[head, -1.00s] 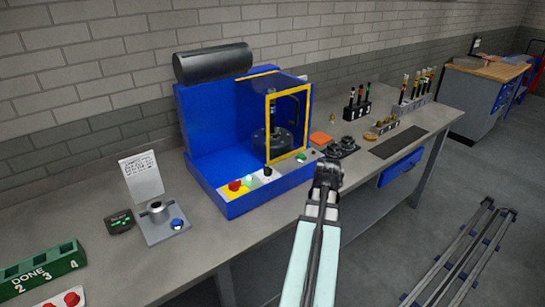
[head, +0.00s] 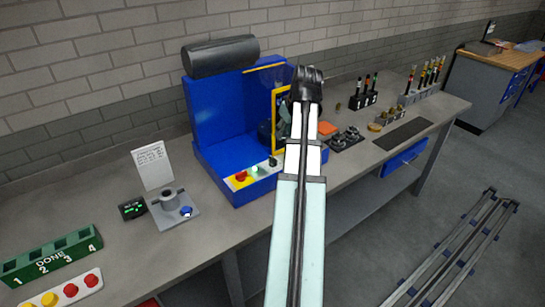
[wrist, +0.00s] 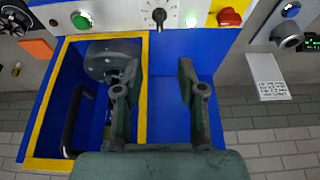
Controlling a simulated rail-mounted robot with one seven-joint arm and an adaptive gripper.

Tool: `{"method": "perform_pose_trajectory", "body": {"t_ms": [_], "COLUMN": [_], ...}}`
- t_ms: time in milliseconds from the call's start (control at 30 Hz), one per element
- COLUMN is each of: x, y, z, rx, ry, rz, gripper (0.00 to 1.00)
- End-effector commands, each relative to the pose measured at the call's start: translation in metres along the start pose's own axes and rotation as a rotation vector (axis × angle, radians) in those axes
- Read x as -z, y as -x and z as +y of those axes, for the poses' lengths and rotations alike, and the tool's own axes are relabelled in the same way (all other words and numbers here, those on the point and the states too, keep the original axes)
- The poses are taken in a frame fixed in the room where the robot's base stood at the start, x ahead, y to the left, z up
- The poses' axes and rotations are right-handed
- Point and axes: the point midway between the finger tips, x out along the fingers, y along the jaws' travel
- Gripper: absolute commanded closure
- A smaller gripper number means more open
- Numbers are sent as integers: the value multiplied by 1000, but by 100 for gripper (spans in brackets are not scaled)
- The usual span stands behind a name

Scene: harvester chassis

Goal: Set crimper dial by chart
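The crimper (head: 217,110) is a blue machine with a black cylinder on top and a yellow-framed window. Its front panel carries a black dial knob (wrist: 159,15) on a white marked plate; the knob also shows in the head view (head: 272,161). The setting is too small to read. A white printed chart card (head: 152,165) stands left of the crimper; its text is unreadable. My gripper (wrist: 159,76) is open and empty in the wrist view, its fingers over the blue body, apart from the knob. In the head view my gripper is raised before the crimper's right side.
The panel has a red button (wrist: 229,17), a lit green lamp (wrist: 191,20) and a green button (wrist: 82,20). A grey fixture (head: 176,207) and small display (head: 133,208) stand left. A green DONE rack (head: 50,256) and several fittings share the bench.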

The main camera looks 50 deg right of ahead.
Motion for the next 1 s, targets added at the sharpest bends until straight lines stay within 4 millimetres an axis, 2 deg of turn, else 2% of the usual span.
{"method": "perform_pose_trajectory", "body": {"t_ms": [267,1000], "x": [-1,0], "y": [-26,-132], "z": [-1,0], "rx": [1,1], "ry": [-2,-3], "rz": [-2,-3], "gripper": [60,60]}}
